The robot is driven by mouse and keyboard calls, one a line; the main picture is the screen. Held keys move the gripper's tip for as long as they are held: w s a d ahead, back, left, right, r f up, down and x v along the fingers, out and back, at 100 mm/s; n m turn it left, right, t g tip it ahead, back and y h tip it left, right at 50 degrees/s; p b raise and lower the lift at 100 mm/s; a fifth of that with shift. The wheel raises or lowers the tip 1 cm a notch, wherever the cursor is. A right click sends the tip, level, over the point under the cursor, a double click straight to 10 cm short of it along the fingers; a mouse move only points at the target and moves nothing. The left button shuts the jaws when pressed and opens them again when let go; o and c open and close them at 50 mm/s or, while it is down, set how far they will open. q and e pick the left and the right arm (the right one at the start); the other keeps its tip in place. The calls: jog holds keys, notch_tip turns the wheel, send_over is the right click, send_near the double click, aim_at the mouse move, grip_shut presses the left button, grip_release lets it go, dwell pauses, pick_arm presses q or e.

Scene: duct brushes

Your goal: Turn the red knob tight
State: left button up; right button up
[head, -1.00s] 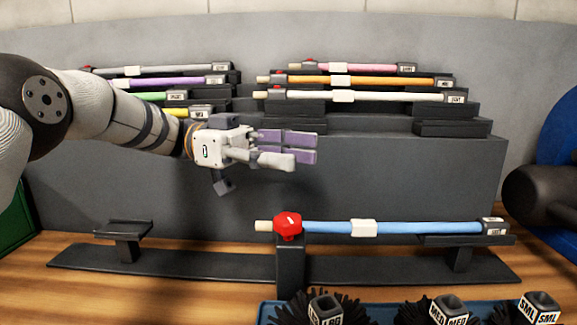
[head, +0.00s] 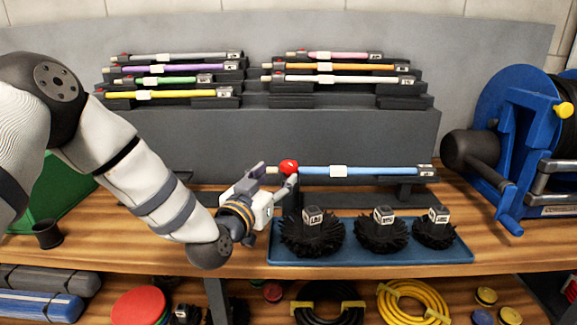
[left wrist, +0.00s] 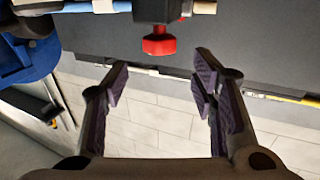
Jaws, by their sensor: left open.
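The red knob (head: 289,167) sits on the clamp post of a low black stand, at the left end of a blue rod (head: 363,171) lying level on the stand. In the left wrist view the red knob (left wrist: 159,41) is ahead of the fingertips and between their lines, on a black clamp (left wrist: 158,12). My left gripper (head: 283,182) is close to the knob in the head view, its fingers partly hidden by its own body. In the left wrist view its two purple-padded fingers (left wrist: 158,80) are apart with nothing between them. My right gripper is not in view.
A blue tray (head: 455,250) with black round brushes (head: 312,236) stands in front of the stand. Several coloured rods (head: 330,67) rest on the rack behind. A blue reel (head: 515,105) stands at right. A small black cup (head: 47,234) stands at left.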

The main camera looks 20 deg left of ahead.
aim_at(286, 167)
pick_arm(q)
jog(key=w, duration=0.5)
jog(key=w+b, duration=0.1)
jog(key=w, duration=0.1)
jog(key=shift+w+d+f, duration=0.35)
jog(key=shift+d, duration=0.05)
jog(key=shift+w+r, duration=0.15)
jog(key=shift+w, duration=0.3)
jog(key=shift+r, duration=0.15)
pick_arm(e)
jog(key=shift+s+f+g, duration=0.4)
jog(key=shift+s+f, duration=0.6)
pick_arm(q)
jog(key=c, duration=1.1)
